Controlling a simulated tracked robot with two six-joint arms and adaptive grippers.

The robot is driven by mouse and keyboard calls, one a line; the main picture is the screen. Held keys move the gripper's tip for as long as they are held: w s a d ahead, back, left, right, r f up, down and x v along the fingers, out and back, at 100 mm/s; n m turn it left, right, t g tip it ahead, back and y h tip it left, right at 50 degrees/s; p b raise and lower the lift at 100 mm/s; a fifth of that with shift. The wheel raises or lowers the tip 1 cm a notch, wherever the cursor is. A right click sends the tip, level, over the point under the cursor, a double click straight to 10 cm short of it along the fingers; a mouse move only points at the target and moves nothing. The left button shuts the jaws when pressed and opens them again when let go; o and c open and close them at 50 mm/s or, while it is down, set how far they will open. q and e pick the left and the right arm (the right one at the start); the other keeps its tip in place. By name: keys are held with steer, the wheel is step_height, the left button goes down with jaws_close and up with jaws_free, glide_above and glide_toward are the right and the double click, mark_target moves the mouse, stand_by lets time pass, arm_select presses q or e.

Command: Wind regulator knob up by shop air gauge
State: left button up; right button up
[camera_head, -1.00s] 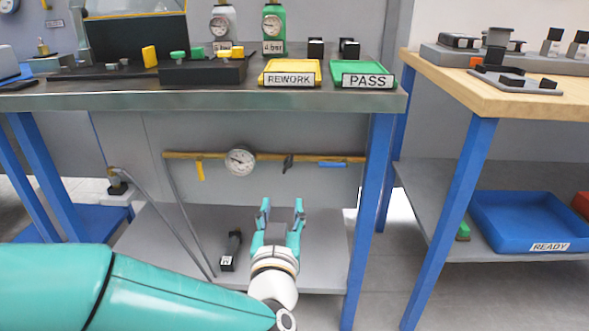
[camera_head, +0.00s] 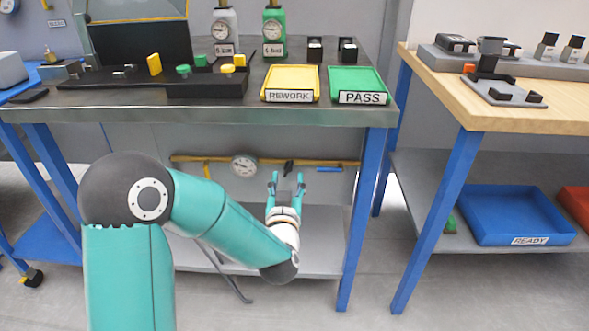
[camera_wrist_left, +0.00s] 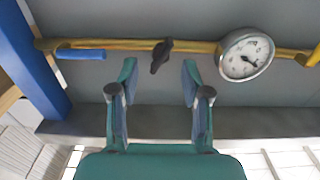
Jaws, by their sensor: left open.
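A black regulator knob (camera_head: 288,167) sits on the yellow air pipe (camera_head: 213,159) under the near bench. It also shows in the left wrist view (camera_wrist_left: 161,55), where it stands between the fingertips, beyond them. The round white air gauge (camera_head: 244,166) is on the same pipe, left of the knob. In the wrist view the gauge (camera_wrist_left: 246,55) is right of the knob and its dark needle shows; the reading is too small to tell. My left gripper (camera_head: 286,180) is open and empty, fingers pointing at the knob, with no visible contact. My right gripper is out of view.
A blue handle (camera_head: 329,169) and a yellow handle (camera_head: 207,170) are also on the pipe. The steel bench (camera_head: 210,114) hangs above my gripper, with a blue leg (camera_head: 358,220) to the right. A grey shelf (camera_head: 325,245) lies below.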

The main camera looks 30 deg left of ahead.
mark_target(289, 171)
arm_select(q)
steer(key=shift+x, duration=2.15)
steer(key=shift+c, duration=0.2)
jaws_close()
